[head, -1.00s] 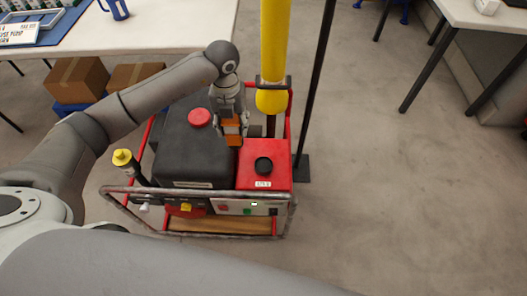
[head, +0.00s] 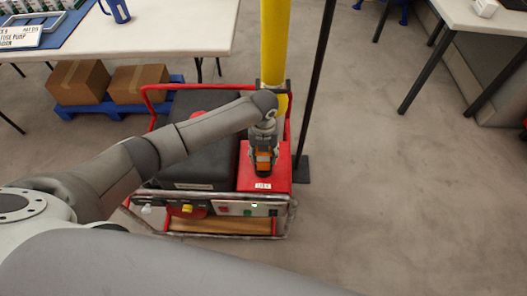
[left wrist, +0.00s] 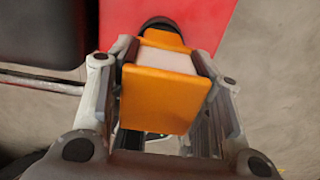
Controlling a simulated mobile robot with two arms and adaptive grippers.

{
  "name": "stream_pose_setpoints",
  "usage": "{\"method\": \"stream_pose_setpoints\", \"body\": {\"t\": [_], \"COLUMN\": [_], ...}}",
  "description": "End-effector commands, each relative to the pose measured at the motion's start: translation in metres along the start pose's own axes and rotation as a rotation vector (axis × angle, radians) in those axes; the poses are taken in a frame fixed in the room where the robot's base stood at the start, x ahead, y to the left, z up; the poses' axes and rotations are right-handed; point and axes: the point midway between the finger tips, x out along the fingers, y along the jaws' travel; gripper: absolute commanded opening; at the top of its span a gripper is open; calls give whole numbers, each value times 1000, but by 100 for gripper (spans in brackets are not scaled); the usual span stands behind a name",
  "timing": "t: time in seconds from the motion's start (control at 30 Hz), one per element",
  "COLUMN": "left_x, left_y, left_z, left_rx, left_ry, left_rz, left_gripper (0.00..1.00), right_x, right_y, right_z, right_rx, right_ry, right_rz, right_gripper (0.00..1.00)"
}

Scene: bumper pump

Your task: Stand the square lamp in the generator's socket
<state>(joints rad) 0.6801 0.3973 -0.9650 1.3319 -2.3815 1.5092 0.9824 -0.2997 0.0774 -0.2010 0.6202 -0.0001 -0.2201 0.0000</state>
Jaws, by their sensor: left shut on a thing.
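My left gripper (head: 262,167) is shut on an orange square block with a whitish panel, which looks like the square lamp (head: 263,157). In the left wrist view the lamp (left wrist: 160,100) sits between both fingers. It is over the red tank (head: 282,177) at the right of the generator (head: 178,160). A dark round part (left wrist: 162,22) on the red surface shows just beyond the lamp. I cannot tell whether the lamp touches it. The socket is not clearly visible. My right gripper is out of view.
A thick yellow post (head: 275,40) and a thin black pole (head: 312,90) stand close behind and right of the red tank. A metal frame (head: 230,197) runs along the generator's front. Cardboard boxes (head: 78,82) lie back left. Open floor (head: 400,200) is at right.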

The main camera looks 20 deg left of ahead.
Motion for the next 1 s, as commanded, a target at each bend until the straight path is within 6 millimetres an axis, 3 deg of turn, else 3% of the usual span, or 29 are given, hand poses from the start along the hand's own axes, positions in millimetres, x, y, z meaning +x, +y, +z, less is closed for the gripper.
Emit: {"method": "stream_pose_setpoints", "body": {"t": [0.23,0.27,0.43,0.77,0.87,1.0], "left_x": [2,3,2,0,-7,-31], "left_y": [0,0,0,0,0,0], "left_z": [1,0,0,0,1,2], "left_rx": [0,0,0,0,1,2], "left_ry": [-1,0,0,0,-2,-5], "left_rz": [-1,0,0,0,-1,-2], "left_gripper": [13,47,68,68,68,68], "right_x": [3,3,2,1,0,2], "right_y": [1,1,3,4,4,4], "right_z": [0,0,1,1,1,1], "right_rx": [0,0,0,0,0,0], "right_ry": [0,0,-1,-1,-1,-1], "right_rz": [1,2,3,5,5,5], "right_gripper": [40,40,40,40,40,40]}}
